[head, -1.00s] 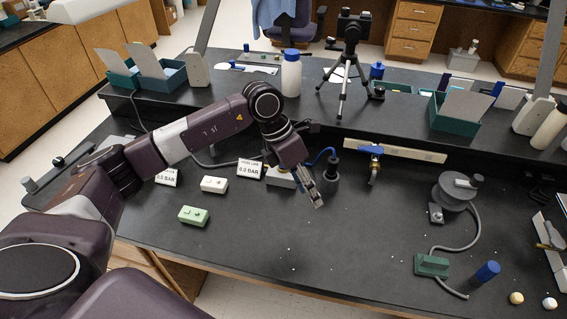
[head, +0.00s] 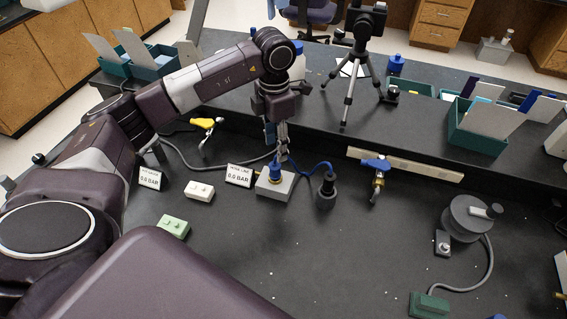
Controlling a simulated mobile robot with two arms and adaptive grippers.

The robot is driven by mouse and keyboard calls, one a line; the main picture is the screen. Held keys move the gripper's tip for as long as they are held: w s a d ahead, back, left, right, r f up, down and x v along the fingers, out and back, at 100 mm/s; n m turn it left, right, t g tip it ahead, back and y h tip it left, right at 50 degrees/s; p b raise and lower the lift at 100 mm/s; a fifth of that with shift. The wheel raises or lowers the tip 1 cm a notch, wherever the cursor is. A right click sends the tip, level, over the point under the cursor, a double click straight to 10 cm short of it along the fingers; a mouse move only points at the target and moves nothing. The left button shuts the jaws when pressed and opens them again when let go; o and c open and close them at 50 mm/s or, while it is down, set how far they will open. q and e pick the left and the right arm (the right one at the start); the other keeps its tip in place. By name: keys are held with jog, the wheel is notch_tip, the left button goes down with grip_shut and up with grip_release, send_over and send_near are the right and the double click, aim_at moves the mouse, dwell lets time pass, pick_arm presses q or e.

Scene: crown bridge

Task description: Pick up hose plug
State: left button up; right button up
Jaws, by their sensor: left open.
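A blue plug-like piece (head: 276,169) stands on the brass fitting of a small grey box (head: 284,188) on the bench. I take it for the hose plug, though I cannot be sure. My left gripper (head: 283,155) points down just above and slightly behind the blue piece. Its fingers are open, and I cannot tell whether they touch the piece. My right gripper is not in view.
A pressure sign (head: 239,176) and a white block (head: 200,191) stand left of the grey box. A yellow-handled valve (head: 205,128) and a blue-handled valve (head: 377,170) flank it. A tripod (head: 350,85) stands on the raised shelf.

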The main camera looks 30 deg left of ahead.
aim_at(276, 164)
pick_arm(q)
jog(key=shift+f, duration=0.55)
jog(key=shift+s+f, duration=0.15)
jog(key=shift+f, duration=0.2)
jog(key=f+p, duration=0.2)
jog(key=f, duration=0.1)
jog(key=shift+s, duration=0.35)
jog(key=shift+w+f+p, duration=0.25)
jog(key=shift+f+p, duration=0.1)
jog(key=shift+f, duration=0.95)
jog(key=c, duration=1)
jog(key=shift+r, duration=0.1)
grip_shut()
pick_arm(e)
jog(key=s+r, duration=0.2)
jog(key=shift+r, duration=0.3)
